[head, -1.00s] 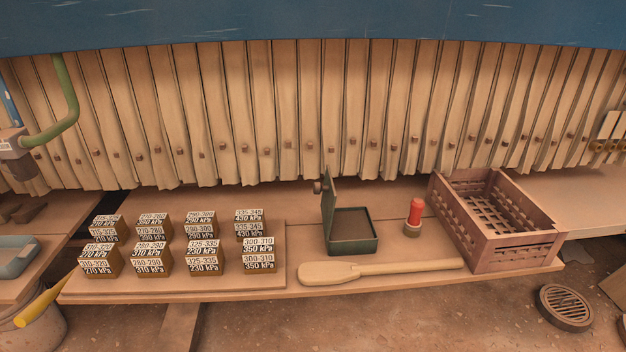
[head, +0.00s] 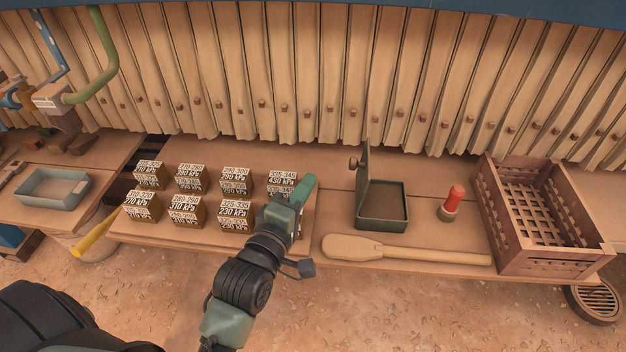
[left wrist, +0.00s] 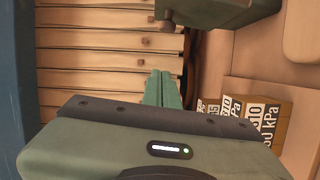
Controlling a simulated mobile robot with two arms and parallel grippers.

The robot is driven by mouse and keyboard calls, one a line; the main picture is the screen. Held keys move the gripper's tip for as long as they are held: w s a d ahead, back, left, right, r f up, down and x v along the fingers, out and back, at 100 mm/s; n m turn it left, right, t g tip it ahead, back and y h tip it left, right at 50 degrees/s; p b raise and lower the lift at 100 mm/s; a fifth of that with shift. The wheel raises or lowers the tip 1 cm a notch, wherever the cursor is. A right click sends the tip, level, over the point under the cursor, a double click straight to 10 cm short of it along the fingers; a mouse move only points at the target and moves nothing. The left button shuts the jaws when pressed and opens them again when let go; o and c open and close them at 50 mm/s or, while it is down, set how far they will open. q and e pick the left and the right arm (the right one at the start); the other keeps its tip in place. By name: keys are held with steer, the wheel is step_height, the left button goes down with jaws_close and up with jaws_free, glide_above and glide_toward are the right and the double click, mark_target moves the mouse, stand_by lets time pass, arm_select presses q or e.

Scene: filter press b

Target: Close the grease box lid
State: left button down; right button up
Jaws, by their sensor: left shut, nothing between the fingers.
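The dark green grease box (head: 383,222) stands on the plank bench right of centre in the head view. Its lid (head: 364,172) stands upright on the box's left side, with a knob on its outer face. My left gripper (head: 308,181) is shut and empty, to the left of the lid and apart from it, over the right end of the labelled blocks. In the left wrist view its fingers (left wrist: 163,88) are together, and part of the grease box (left wrist: 225,12) shows at the top. My right gripper is not in view.
Several labelled kPa blocks (head: 186,178) stand on a board to the left, partly hidden by my arm. A wooden paddle (head: 355,247) lies in front of the box. A red-topped object (head: 454,198) and a slatted crate (head: 545,262) stand to the right. Pleated panels rise behind.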

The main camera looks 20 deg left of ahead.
arm_select(q)
steer(key=w+d+p, duration=0.1)
steer(key=w+d, duration=0.3)
steer(key=w, duration=0.4)
steer(key=shift+f, duration=0.4)
